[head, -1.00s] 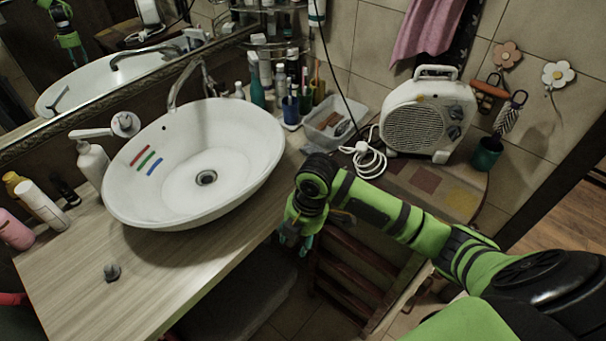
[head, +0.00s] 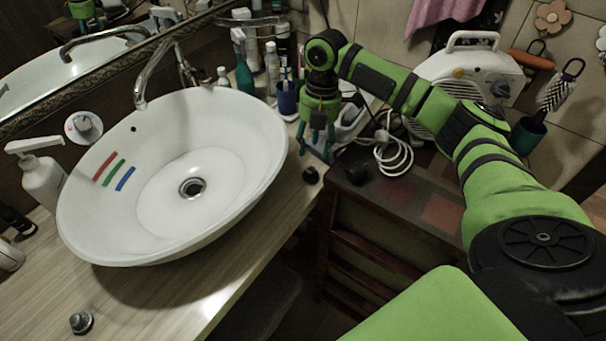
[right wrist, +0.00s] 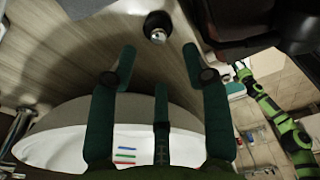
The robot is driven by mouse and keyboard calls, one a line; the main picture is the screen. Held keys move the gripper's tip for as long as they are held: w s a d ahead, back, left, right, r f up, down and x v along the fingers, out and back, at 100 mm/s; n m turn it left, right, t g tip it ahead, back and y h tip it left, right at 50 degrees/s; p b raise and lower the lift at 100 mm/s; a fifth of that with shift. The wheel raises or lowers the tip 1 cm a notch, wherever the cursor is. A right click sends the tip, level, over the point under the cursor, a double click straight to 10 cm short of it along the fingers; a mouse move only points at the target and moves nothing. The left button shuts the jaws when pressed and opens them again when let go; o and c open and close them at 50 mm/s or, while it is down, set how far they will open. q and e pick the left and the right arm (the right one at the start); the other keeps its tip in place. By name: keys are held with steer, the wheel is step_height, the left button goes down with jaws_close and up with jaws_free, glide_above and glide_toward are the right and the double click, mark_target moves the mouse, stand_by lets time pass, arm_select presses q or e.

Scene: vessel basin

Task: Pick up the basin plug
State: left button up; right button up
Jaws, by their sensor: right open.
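A small dark round plug-like piece (head: 311,175) sits on the counter near its right edge. In the right wrist view, a round dark piece with a shiny face (right wrist: 157,28) lies beyond my fingertips, roughly between them. A second small grey plug-like piece (head: 80,322) stands on the counter at the front left; I cannot tell which is the basin plug. My right gripper (head: 317,148) points down just above the dark piece, open and empty, with no visible contact. Its spread fingers (right wrist: 157,75) show in the wrist view. My left gripper is out of view.
The white basin (head: 100,225) with its tap (head: 150,75) fills the middle of the counter (head: 140,295). Bottles and a blue cup (head: 287,100) stand behind my gripper. A white cable (head: 393,155) and a heater (head: 465,75) are to the right. The counter front is mostly clear.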

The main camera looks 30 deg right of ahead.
mark_target(311, 169)
steer(key=shift+s+f, duration=0.15)
steer(key=shift+f, duration=0.15)
steer(key=f+p, duration=0.1)
steer(key=f, duration=0.2)
steer(key=f+p, duration=0.1)
steer(key=f, duration=0.1)
steer(key=shift+a+f+p, duration=0.2)
steer(key=shift+a+p, duration=0.1)
steer(key=shift+a, duration=0.1)
steer(key=shift+f, duration=0.6)
jaws_close()
